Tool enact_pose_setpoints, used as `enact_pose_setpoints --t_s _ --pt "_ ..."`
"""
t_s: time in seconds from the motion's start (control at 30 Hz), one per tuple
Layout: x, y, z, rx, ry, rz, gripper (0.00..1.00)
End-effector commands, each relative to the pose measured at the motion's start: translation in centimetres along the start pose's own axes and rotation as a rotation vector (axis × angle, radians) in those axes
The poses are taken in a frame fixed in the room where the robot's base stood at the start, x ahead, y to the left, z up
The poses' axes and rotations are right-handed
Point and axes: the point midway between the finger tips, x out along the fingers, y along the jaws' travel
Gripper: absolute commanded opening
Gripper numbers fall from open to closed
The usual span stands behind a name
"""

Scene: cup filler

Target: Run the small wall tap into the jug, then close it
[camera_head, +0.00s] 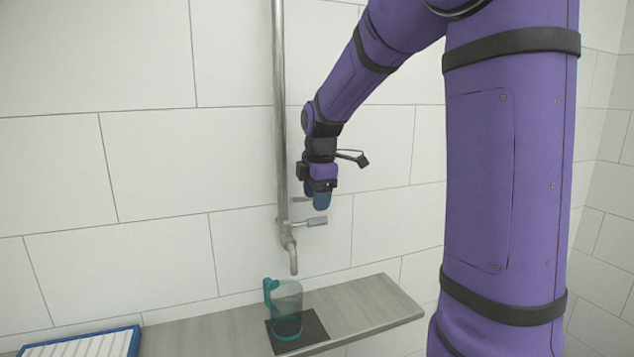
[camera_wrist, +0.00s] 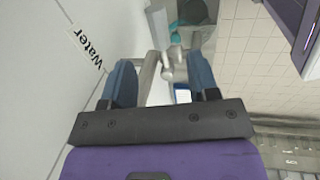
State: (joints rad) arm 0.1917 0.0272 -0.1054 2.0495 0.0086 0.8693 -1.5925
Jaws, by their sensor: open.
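The small wall tap (camera_head: 292,245) hangs from a vertical metal pipe, its spout pointing down. Its lever (camera_head: 316,221) sticks out to the right, roughly level. No stream shows below the spout. The jug (camera_head: 288,312), see-through teal with a handle on its left, stands upright under the spout; I cannot tell whether it holds water. My gripper (camera_head: 321,202) is open just above the lever, pointing down. In the wrist view my gripper (camera_wrist: 163,78) has its two blue fingers apart, with metal tap parts (camera_wrist: 170,68) showing between and beyond them. The jug (camera_wrist: 176,38) is partly hidden there.
The jug stands on a dark square mat (camera_head: 312,331) on a grey shelf (camera_head: 375,303) against the tiled wall. A blue-rimmed tray (camera_head: 133,345) lies at the lower left. A "Water" label (camera_wrist: 88,50) is on the wall. The shelf right of the mat is clear.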

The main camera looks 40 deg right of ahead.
Motion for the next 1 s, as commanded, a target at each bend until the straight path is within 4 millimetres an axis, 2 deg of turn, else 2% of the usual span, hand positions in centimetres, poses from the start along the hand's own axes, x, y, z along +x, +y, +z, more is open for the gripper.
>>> enact_pose_setpoints --t_s 0.1,0.33,0.5,0.8,0.83,1.0 --pt "2.1 -0.1 0.0 0.000 0.000 -0.004 0.55" --pt "5.0 0.0 0.0 0.000 0.000 -0.002 0.55" --pt "6.0 0.0 0.0 0.000 -0.001 0.000 0.55" --pt "6.2 0.0 0.0 0.000 0.000 0.001 0.55" --pt "6.2 0.0 0.0 0.000 0.000 0.001 0.52" --pt "6.2 0.0 0.0 0.000 0.000 0.001 0.13"
